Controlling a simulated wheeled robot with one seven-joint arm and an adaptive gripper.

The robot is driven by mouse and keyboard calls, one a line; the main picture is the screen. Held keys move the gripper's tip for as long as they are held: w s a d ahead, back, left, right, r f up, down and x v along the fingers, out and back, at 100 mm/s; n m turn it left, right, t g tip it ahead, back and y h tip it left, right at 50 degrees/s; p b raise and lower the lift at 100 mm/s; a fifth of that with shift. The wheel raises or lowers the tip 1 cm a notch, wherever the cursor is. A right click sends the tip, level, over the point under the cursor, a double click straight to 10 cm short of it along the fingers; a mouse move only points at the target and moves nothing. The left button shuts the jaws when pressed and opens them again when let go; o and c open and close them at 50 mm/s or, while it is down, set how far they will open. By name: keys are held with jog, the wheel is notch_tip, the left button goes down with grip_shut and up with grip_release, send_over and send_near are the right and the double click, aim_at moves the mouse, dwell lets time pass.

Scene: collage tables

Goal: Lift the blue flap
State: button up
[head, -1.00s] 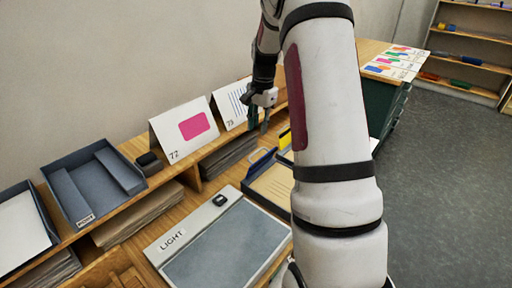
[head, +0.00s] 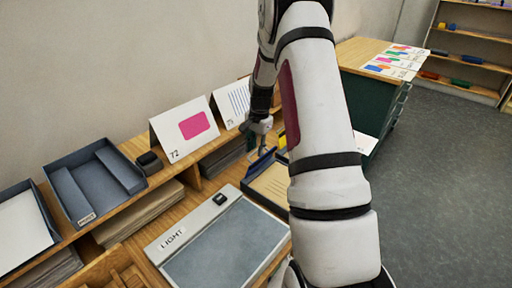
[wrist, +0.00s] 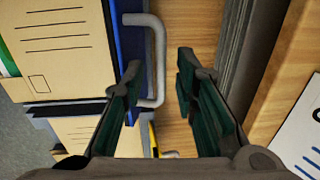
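The blue flap (head: 261,164) stands at the far-left edge of a board with a tan sheet, partly hidden by my gripper and arm. In the wrist view the blue flap (wrist: 133,42) shows as a dark blue strip at upper left, with a grey U-shaped handle (wrist: 158,55) sticking out to the right. My gripper (head: 260,143) is low beside the flap. In the wrist view my gripper (wrist: 159,70) is open, its dark green fingers on either side of the handle's long bar in the picture. I cannot tell whether they touch it.
A light box (head: 168,240) lies in front on the table. Cards 72 (head: 165,138) and 73 (head: 222,112) stand on the shelf along the wall. Grey trays (head: 72,195) are at left. A yellow part (wrist: 153,140) shows below the handle in the wrist view.

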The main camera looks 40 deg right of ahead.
grip_shut()
jog(key=shift+w, duration=0.1)
jog(key=w+g+b, duration=0.1)
jog(key=b, duration=0.2)
jog(key=w+f+g+b, duration=0.1)
jog(key=g+b, duration=0.1)
jog(key=b, duration=0.1)
jog(key=w+g+b, duration=0.1)
jog(key=g+b, duration=0.1)
jog(key=b, duration=0.1)
jog(key=shift+w+a+f+h, duration=0.3)
jog(key=shift+h, duration=0.1)
jog(key=shift+o, duration=1.1)
grip_release()
jog(key=shift+r, duration=0.1)
